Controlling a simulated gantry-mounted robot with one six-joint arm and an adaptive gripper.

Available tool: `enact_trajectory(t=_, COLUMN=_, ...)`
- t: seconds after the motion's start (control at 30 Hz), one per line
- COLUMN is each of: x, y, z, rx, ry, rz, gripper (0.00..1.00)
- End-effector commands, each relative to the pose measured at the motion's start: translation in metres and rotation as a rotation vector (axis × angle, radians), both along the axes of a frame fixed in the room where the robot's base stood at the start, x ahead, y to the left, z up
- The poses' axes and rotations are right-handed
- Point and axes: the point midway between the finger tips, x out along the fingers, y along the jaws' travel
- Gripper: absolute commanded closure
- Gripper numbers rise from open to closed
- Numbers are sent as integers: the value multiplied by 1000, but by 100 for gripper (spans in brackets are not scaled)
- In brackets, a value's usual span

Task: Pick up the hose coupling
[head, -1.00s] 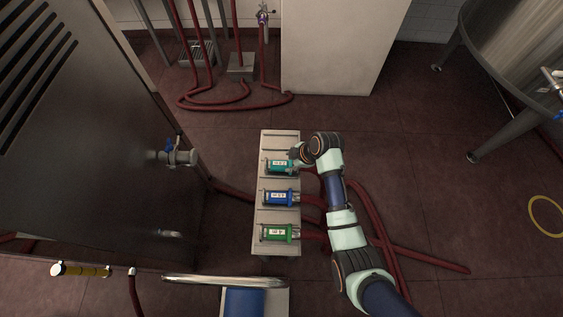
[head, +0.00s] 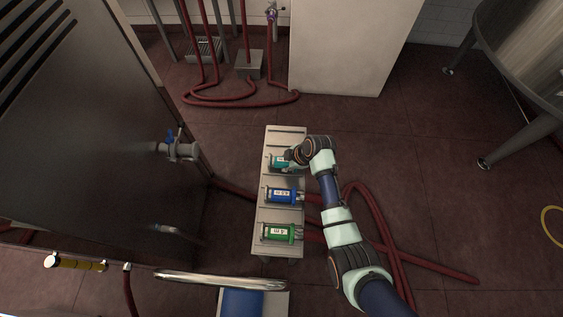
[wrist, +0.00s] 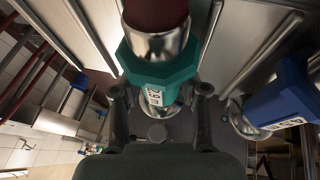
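The teal hose coupling (head: 278,161) lies on the far part of a narrow bench (head: 271,140). In the wrist view the teal coupling (wrist: 160,70) shows large, with a white label and shiny metal ends. A dark red hose (wrist: 155,12) joins its upper end. My gripper (head: 291,155) is over the right side of the coupling in the head view and hides part of it. In the wrist view my gripper (wrist: 160,97) has its two fingers apart, one on each side of the coupling. I cannot tell whether they touch it.
A blue coupling (head: 280,196) and a green coupling (head: 277,233) lie nearer on the same bench, with red hoses (head: 375,215) trailing right over the floor. A large metal cabinet (head: 80,140) with a valve (head: 180,150) stands left. Floor to the right is mostly free.

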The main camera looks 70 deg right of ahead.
Motion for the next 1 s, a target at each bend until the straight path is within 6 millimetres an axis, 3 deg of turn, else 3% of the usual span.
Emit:
enact_trajectory(t=0.03, x=0, y=0, z=0, rx=0, ry=0, rz=0, gripper=81)
enact_trajectory(t=0.17, x=0, y=0, z=0, rx=0, ry=0, rz=0, gripper=100)
enact_trajectory(t=0.57, x=0, y=-1, z=9, rx=-2, ry=-2, rz=0, gripper=100)
enact_trajectory(t=0.77, x=1, y=-1, z=48, rx=-4, ry=-4, rz=0, gripper=100)
enact_trajectory(t=1.0, x=1, y=-2, z=131, rx=-6, ry=-4, rz=0, gripper=100)
